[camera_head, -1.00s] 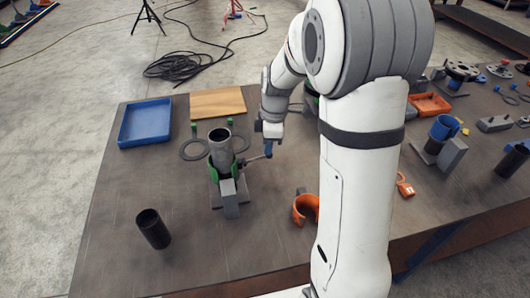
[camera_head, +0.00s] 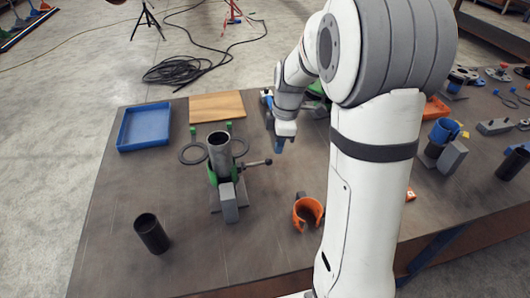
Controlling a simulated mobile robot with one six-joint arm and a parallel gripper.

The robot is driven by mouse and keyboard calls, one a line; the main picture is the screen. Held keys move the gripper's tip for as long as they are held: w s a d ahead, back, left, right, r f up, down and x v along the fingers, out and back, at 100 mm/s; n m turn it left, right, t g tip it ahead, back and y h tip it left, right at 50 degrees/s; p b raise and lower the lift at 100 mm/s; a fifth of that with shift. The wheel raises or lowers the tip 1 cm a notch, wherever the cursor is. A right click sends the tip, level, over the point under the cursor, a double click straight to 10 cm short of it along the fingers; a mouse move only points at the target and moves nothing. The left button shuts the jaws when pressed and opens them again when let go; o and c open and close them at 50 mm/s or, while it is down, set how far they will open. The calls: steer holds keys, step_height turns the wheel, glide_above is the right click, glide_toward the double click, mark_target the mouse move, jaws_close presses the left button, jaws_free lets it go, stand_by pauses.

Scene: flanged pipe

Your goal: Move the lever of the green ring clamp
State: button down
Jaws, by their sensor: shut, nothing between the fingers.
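The green ring clamp (camera_head: 212,176) sits around an upright grey pipe (camera_head: 219,150) near the middle left of the table. A grey block (camera_head: 228,203) stands at its front. The lever (camera_head: 256,163) is a thin rod that sticks out to the right of the clamp and ends in a dark knob (camera_head: 268,162). My gripper (camera_head: 279,149), with blue fingertips, points down just behind and right of the knob. It is shut and empty, and looks apart from the lever. The far side of the clamp is hidden by the pipe.
An orange open ring (camera_head: 307,213) lies right of the clamp, and a dark tube (camera_head: 152,233) stands front left. Flat dark rings (camera_head: 193,153), a wooden board (camera_head: 217,107) and a blue tray (camera_head: 145,127) lie behind. My arm hides part of the table's right half.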

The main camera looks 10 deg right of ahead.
step_height(320, 180, up, 6)
steer(key=shift+d+r, duration=0.25)
steer(key=shift+d, duration=0.05)
steer(key=shift+s, duration=0.2)
steer(key=s+a+m+t+h, duration=0.1)
steer(key=s+a+m+t, duration=0.1)
steer(key=s+m, duration=1.4)
steer(key=s+a, duration=0.1)
steer(key=s, duration=0.3)
steer(key=shift+s+r+t, duration=0.35)
steer(key=shift+r+t, duration=0.05)
